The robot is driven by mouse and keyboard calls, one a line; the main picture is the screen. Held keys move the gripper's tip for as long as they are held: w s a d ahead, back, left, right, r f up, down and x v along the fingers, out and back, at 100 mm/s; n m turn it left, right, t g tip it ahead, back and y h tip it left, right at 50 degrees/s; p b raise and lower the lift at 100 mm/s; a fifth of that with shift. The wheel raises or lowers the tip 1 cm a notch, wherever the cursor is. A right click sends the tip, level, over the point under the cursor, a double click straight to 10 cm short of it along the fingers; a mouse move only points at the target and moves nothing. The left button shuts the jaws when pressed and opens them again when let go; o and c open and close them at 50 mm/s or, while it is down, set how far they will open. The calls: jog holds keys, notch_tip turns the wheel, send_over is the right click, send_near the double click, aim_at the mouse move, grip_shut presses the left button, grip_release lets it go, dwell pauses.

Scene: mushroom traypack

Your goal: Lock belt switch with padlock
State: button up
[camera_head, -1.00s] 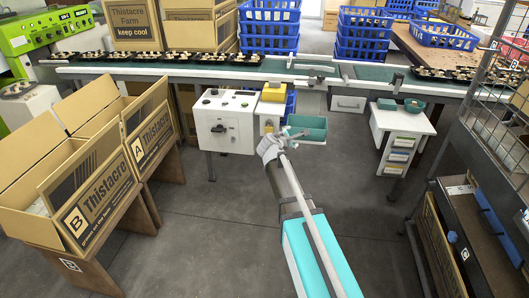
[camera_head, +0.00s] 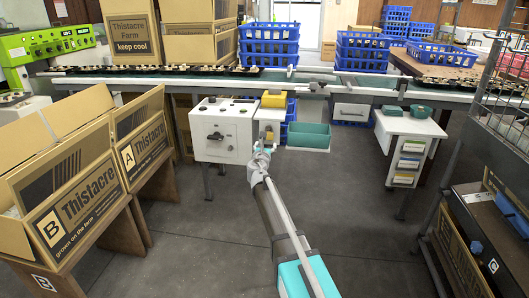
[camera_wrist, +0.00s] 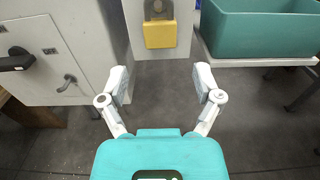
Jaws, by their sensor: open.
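A white control cabinet (camera_head: 223,142) stands under the conveyor. It carries a black rotary handle (camera_head: 216,136), likely the belt switch, which also shows at the left edge of the wrist view (camera_wrist: 16,61). A yellow block (camera_wrist: 159,35) with a dark grey part above it, likely the padlock, is on a pale panel right of the cabinet. It is small in the head view (camera_head: 270,136). My gripper (camera_wrist: 161,77) is open and empty. Its fingers point toward the panel, below the yellow block and apart from it. In the head view my gripper (camera_head: 262,151) partly covers the panel's lower part.
A teal bin (camera_head: 309,136) sits right of the panel, close to the right finger's side. A yellow box (camera_head: 274,98) sits above the panel. The conveyor (camera_head: 200,79) runs behind. Cartons (camera_head: 80,215) stand left, and a white drawer unit (camera_head: 408,135) right. Grey floor lies open between.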

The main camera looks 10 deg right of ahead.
aim_at(268, 132)
jog(key=shift+w, duration=0.1)
dwell(0.4)
jog(key=shift+x, duration=3.9)
jog(key=c, duration=0.8)
jog(key=shift+r+p, duration=0.5)
jog(key=shift+p, duration=0.1)
jog(key=shift+s, duration=0.25)
jog(key=v, duration=0.7)
